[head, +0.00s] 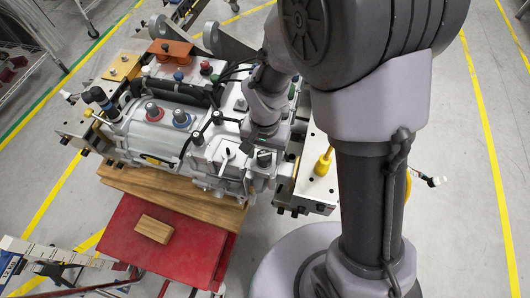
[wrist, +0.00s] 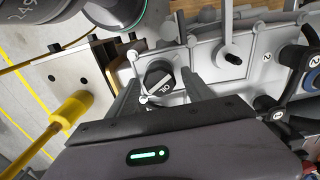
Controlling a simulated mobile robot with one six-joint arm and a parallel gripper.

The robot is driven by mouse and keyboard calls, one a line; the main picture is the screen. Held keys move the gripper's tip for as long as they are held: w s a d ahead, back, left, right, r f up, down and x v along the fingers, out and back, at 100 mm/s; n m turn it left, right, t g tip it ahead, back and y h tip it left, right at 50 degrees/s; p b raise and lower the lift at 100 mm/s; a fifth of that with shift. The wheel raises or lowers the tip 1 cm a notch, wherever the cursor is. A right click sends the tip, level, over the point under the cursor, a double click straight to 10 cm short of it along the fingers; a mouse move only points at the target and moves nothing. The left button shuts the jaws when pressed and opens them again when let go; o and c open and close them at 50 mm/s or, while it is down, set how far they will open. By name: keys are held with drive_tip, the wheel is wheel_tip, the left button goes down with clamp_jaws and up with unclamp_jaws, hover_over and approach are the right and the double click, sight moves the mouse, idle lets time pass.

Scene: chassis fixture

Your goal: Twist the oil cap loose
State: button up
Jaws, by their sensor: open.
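The oil cap (wrist: 159,82) is a round black cap with a raised grip bar marked "OIL" in white. It sits on the silver engine housing (wrist: 230,80) in the wrist view. My gripper (wrist: 157,85) is open, with one finger on the left of the cap and one on the right. Gaps show between the fingers and the cap, but I cannot tell how far the tips are above it. In the head view my gripper (head: 262,152) is over the front right part of the engine (head: 190,130), and I cannot make out the cap there.
A yellow-handled piece (wrist: 74,110) stands left of my gripper by a metal fixture plate (wrist: 62,72). Black hoses lie farther right. A red table (head: 180,255) with a wooden block (head: 154,229) is in front.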

clamp_jaws()
drive_tip(key=shift+r+n+p, duration=0.1)
drive_tip(key=shift+n+p, duration=0.25)
drive_tip(key=shift+n, duration=0.85)
drive_tip(key=shift+a+n, duration=0.1)
drive_tip(key=shift+n, duration=0.7)
drive_tip(key=shift+n+p, duration=0.4)
drive_tip(key=shift+n, duration=1.6)
drive_tip(key=shift+s+a+n+p, duration=0.15)
drive_tip(key=shift+n+p, duration=0.2)
drive_tip(key=shift+n, duration=0.65)
drive_tip(key=shift+f+n, duration=0.2)
drive_tip(key=shift+n, duration=0.8)
